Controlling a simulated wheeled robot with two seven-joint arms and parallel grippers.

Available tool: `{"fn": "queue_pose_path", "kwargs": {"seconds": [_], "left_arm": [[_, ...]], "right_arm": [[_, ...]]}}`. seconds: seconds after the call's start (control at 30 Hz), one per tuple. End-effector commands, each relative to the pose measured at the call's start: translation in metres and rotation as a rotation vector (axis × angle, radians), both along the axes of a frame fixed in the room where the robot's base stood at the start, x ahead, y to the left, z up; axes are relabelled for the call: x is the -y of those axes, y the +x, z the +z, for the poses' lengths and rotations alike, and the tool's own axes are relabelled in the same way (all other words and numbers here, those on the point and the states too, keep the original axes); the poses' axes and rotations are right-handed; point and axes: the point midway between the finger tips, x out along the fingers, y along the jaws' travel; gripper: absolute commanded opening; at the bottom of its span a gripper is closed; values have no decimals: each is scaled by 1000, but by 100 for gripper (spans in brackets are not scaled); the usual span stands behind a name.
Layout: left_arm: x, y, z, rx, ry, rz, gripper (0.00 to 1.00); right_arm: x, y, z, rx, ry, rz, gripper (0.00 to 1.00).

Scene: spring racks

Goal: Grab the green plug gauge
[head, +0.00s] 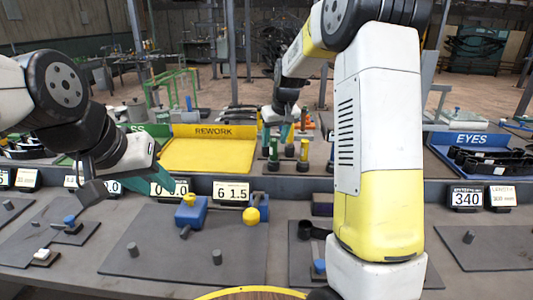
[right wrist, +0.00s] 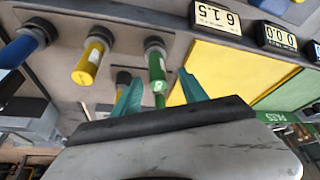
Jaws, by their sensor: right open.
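The green plug gauge (right wrist: 157,72) stands upright in a dark round base in the right wrist view. In the head view the green gauge (head: 273,150) is on the back bench beside the yellow REWORK tray. My right gripper (right wrist: 160,92) is open, with its teal fingers on either side of the green gauge's near end in the right wrist view. Contact cannot be made out. In the head view my right gripper (head: 278,133) is small and partly hidden among the gauges. My left gripper (head: 120,190) hangs over the left front bench; its jaw opening is unclear.
A yellow gauge (right wrist: 90,60) and a blue gauge (right wrist: 25,45) stand beside the green one. The yellow REWORK tray (head: 208,155) lies to its left in the head view. A blue EYES tray (head: 470,140) holds dark parts. Number displays (head: 231,191) line the bench edge.

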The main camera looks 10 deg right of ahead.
Motion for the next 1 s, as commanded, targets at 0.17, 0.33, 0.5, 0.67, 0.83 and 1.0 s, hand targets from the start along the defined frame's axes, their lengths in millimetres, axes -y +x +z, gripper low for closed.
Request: {"fn": "queue_pose_path", "kwargs": {"seconds": [0.17, 0.33, 0.5, 0.67, 0.83, 1.0], "left_arm": [[0, 0, 0, 0, 0, 0, 36], [0, 0, 0, 0, 0, 0, 36], [0, 0, 0, 0, 0, 0, 36], [0, 0, 0, 0, 0, 0, 36], [0, 0, 0, 0, 0, 0, 36], [0, 0, 0, 0, 0, 0, 36]], "right_arm": [[1, 11, -27, -4, -1, 0, 50], [0, 15, -35, -1, 0, 0, 50], [0, 14, -34, -1, 0, 0, 42], [0, 14, -34, -1, 0, 0, 11], [0, 14, -34, -1, 0, 0, 0], [0, 14, -34, 0, 0, 0, 0]]}}
